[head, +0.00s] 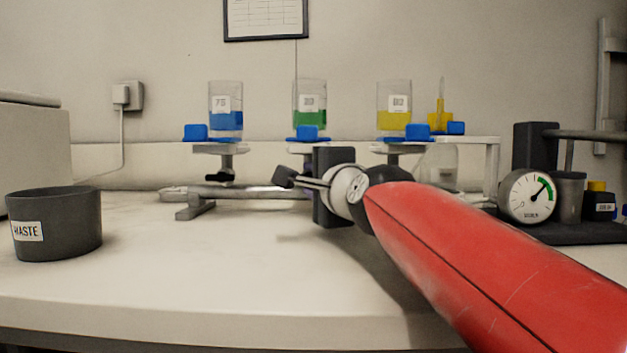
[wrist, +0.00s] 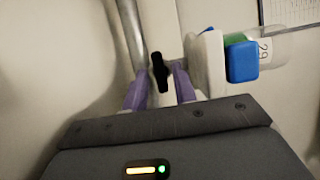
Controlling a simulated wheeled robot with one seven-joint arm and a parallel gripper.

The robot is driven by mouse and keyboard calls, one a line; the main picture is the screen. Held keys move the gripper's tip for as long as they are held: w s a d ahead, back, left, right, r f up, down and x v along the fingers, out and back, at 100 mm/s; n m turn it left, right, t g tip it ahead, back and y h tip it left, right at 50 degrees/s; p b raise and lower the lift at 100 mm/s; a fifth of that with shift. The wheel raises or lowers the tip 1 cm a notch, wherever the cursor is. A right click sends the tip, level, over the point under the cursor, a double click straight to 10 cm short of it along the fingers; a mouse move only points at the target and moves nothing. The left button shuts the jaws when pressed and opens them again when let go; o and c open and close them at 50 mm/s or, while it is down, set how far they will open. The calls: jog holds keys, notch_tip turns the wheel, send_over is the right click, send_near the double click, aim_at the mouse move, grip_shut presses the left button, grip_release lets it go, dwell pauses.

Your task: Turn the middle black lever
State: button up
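The middle black lever (wrist: 160,72) shows in the wrist view, under the valve of the green-filled container. My gripper (wrist: 159,88) has its two purple fingers apart, one to each side of the lever's lower end. A gap shows between the fingers and the lever; I cannot tell whether either touches it. In the head view my gripper (head: 303,182) points left below the green container (head: 310,105). A dark piece at its fingertips looks like the lever, but is too small to be sure. The left black lever (head: 219,178) hangs under the blue container (head: 227,108).
A metal pipe (head: 245,192) runs behind my gripper. A waste bin (head: 75,235) stands left, a gauge (head: 528,197) right. The front bench is clear.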

grip_shut()
jog(key=shift+r+p, duration=0.1)
jog(key=shift+p, duration=0.2)
jog(key=n+p, duration=0.1)
jog(key=p, duration=0.1)
jog(key=n+g+h+p, duration=0.1)
jog(key=n+p, duration=0.1)
jog(key=shift+r, duration=0.4)
jog(key=n+g+h+p, duration=0.1)
jog(key=n+p, duration=0.2)
jog(key=shift+a+n+h+p, duration=0.1)
jog(key=shift+n+h+p, duration=0.2)
jog(key=shift+p, duration=0.1)
jog(key=n+g+h+p, duration=0.1)
jog(key=n, duration=0.2)
jog(key=shift+a+h, duration=0.15)
jog(key=shift+h, duration=0.15)
jog(key=n+h, duration=0.1)
jog(key=n, duration=0.1)
jog(key=n+h, duration=0.1)
jog(key=shift+a+n+h, duration=0.2)
jog(key=shift+n+h, duration=0.1)
jog(key=shift+n, duration=0.1)
jog(key=shift+f, duration=0.1)
